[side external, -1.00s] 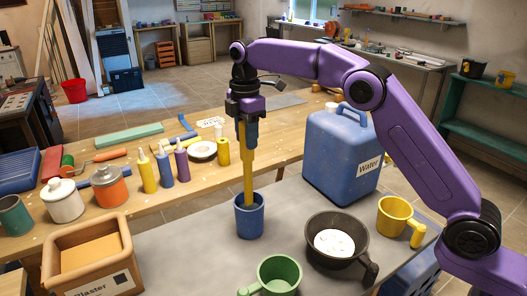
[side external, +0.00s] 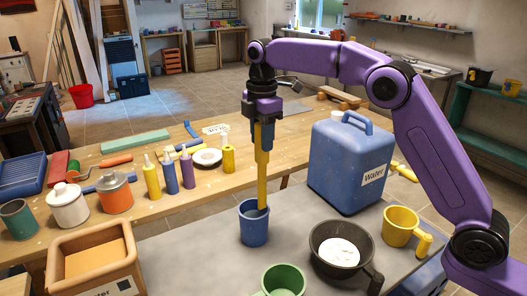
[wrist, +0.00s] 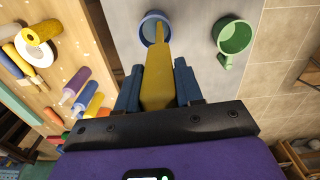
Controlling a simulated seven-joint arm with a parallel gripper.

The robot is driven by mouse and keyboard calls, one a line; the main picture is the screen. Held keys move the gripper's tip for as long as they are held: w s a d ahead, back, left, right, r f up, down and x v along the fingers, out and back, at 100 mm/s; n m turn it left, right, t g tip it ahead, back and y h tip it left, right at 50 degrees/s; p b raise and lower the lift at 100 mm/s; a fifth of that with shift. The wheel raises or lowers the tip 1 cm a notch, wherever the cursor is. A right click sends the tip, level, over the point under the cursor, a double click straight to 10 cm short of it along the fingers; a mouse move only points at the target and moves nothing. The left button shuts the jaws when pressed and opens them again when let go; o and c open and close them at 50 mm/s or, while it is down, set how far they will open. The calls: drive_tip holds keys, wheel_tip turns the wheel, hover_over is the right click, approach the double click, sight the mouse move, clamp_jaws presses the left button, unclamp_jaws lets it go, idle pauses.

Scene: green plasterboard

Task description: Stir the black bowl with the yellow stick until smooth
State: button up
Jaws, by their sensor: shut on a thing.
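The yellow stick (side external: 262,178) hangs nearly upright from my gripper (side external: 264,125), which is shut on its top. Its lower end is at the mouth of the blue cup (side external: 254,228), seemingly just inside the rim. In the wrist view the stick (wrist: 157,78) runs from between my blue fingers toward the blue cup (wrist: 146,40). The black bowl (side external: 317,258) sits on the grey surface to the right of the cup, with white material (side external: 339,252) in it and a handle at its lower right. The stick is apart from the bowl.
A yellow mug (side external: 398,226) stands right of the bowl, and a green mug (side external: 283,281) in front. The blue water container (side external: 340,170) stands behind the bowl. A plaster box (side external: 70,268) is at front left. Several bottles and jars line the wooden table (side external: 215,190).

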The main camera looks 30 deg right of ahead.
drive_tip(key=s+d+r, duration=0.1)
drive_tip(key=s+d, duration=0.6)
drive_tip(key=s, duration=0.2)
drive_tip(key=s+d+r, duration=0.2)
drive_tip(key=s+d, duration=0.4)
drive_tip(key=s, duration=0.4)
wheel_tip(320, 180, down, 14)
drive_tip(key=shift+w+d+m, duration=0.2)
drive_tip(key=shift+m, duration=0.1)
idle(0.4)
drive_tip(key=shift+f, duration=0.15)
drive_tip(key=shift+d, duration=0.15)
